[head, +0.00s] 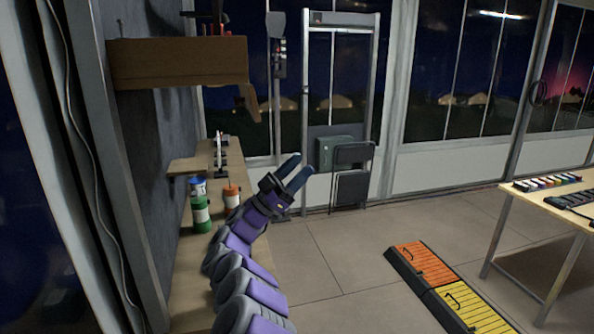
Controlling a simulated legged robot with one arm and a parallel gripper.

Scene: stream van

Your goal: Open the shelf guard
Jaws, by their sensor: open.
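A wooden shelf (178,62) is fixed to the dark wall at upper left. Its long wooden front board faces me, and a short wooden piece (247,103) hangs below its right end. I cannot tell for sure which part is the shelf guard. My gripper (296,168) is open and empty, its two blue-grey fingers pointing up and right. It is below and to the right of the shelf, apart from it. My purple arm rises from the bottom of the picture.
A wooden counter (188,268) runs along the left wall, holding a green container (200,213) and an orange-and-white one (231,198). A metal doorframe (305,100) stands behind. A table (548,206) is at right. Middle floor is clear.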

